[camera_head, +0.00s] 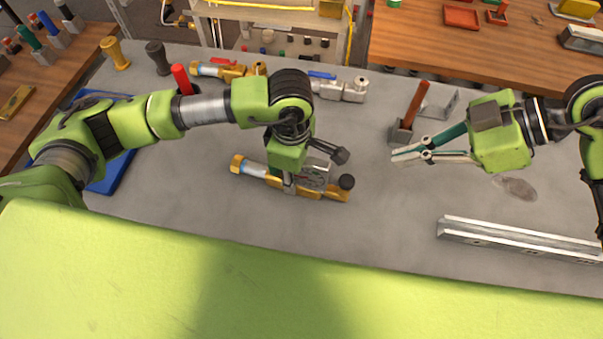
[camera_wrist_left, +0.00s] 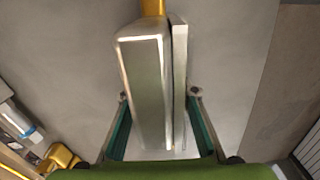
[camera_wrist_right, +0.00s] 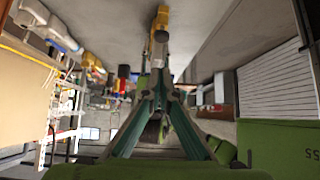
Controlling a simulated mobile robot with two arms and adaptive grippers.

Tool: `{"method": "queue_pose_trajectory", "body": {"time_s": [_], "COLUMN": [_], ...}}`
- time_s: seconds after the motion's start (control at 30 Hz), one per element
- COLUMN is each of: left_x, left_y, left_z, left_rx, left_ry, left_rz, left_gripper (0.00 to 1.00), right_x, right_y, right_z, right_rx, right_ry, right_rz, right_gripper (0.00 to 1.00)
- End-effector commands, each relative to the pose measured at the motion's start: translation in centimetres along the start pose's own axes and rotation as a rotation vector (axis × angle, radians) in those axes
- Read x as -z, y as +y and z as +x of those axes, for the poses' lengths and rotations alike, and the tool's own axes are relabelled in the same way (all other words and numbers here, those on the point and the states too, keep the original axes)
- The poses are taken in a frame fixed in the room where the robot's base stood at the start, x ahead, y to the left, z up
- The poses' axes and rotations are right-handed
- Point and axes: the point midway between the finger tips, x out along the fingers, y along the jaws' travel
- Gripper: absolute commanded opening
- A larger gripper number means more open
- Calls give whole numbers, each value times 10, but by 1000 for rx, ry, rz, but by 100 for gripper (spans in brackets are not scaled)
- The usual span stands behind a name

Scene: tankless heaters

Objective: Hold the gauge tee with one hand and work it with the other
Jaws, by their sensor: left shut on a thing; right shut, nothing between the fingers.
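The gauge tee, with its brass body (camera_head: 252,169), pale blue band and round gauge face (camera_head: 316,176), lies at the middle of the grey worktop. A black knob (camera_head: 346,182) sits at its right end. My left gripper (camera_head: 289,187) reaches down over it and is shut on it; the wrist hides part of the tee. In the left wrist view, a silvery block of the tee (camera_wrist_left: 146,90) fills the space between the fingers. My right gripper (camera_head: 394,156) is shut and empty, to the right of the tee and apart from it. Its fingertips meet in the right wrist view (camera_wrist_right: 160,80).
Behind the tee lie a red-handled brass valve (camera_head: 225,70) and a blue-handled silver valve (camera_head: 345,90). A block with a brown-handled tool (camera_head: 402,132) stands close behind my right gripper. A metal rail (camera_head: 520,240) lies front right, a blue tray (camera_head: 108,178) left.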

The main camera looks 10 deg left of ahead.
Motion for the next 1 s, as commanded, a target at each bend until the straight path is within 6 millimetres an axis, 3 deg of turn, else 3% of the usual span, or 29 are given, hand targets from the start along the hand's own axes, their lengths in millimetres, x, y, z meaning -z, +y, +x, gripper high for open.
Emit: {"method": "queue_pose_trajectory", "body": {"time_s": [0.17, 0.4, 0.67, 0.83, 1.0], "left_x": [0, 0, 0, 0, 0], "left_y": [0, 0, 0, 1, 1], "left_z": [0, 0, 0, 0, 0], "left_rx": [-1, -1, -1, -1, -1], "left_ry": [1, 1, 1, 1, 1], "left_rz": [-1, -1, -1, -1, -1], "left_gripper": [0, 0, 0, 0, 0], "right_x": [1, 14, 14, 14, 14], "right_y": [0, 1, 1, 0, -1], "right_z": [-1, -18, -18, -5, 27], "right_rx": [0, 10, 11, 14, 16], "right_ry": [1, -2, -3, -1, 0], "right_rz": [0, 9, 11, 11, 11], "right_gripper": [0, 0, 0, 0, 0]}}
